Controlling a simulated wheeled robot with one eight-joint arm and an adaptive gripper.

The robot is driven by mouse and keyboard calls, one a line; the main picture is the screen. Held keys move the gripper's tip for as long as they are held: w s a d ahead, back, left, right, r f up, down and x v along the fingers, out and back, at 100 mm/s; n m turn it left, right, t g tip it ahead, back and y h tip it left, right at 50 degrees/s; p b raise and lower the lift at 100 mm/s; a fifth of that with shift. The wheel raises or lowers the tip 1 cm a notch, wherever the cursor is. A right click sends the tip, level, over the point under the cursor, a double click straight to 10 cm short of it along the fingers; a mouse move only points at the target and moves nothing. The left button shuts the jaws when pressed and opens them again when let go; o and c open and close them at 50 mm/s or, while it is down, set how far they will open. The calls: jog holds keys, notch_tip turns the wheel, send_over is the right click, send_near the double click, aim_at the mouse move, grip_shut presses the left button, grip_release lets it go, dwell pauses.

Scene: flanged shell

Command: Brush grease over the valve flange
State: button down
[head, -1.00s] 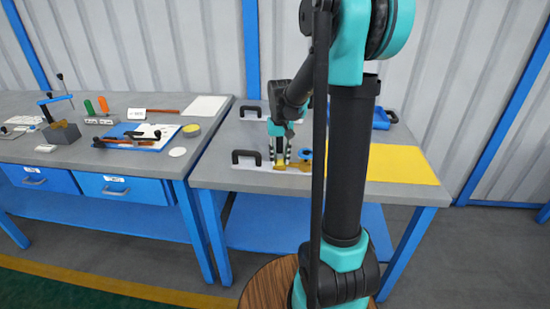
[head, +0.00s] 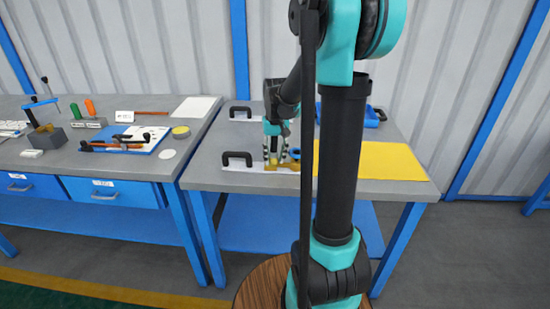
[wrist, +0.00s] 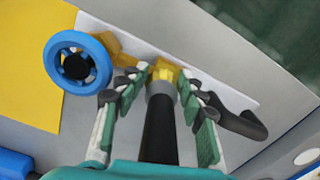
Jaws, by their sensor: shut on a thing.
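My gripper (wrist: 160,105) is shut on a brush (wrist: 158,130) with a black handle and grey ferrule. In the wrist view its yellow tip meets or overlaps the brass-yellow valve (wrist: 122,45); I cannot tell contact for certain. The valve has a blue handwheel (wrist: 55,65) and lies on a pale plate (wrist: 240,97) with a black handle. In the head view my gripper (head: 276,158) points down over the plate, just left of the handwheel (head: 295,154). The flange face is largely hidden behind the brush and fingers.
The plate's black handle (head: 237,159) stands left of my gripper. A yellow sheet (head: 385,160) lies at the bench's right. A blue tray (head: 370,118) is behind, partly hidden by my arm. The left bench holds a blue board (head: 145,139) with tools and a small vise (head: 45,137).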

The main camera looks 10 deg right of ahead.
aim_at(263, 168)
jog(key=shift+w+a, duration=0.35)
jog(key=shift+a, duration=0.05)
jog(key=shift+w+a, duration=0.3)
jog(key=shift+a, duration=0.55)
jog(key=shift+w+a, duration=0.25)
jog(key=shift+a, duration=0.55)
jog(key=shift+r, duration=0.15)
jog(key=shift+r, duration=2.9)
notch_tip(263, 168, up, 3)
jog(key=shift+f, duration=0.1)
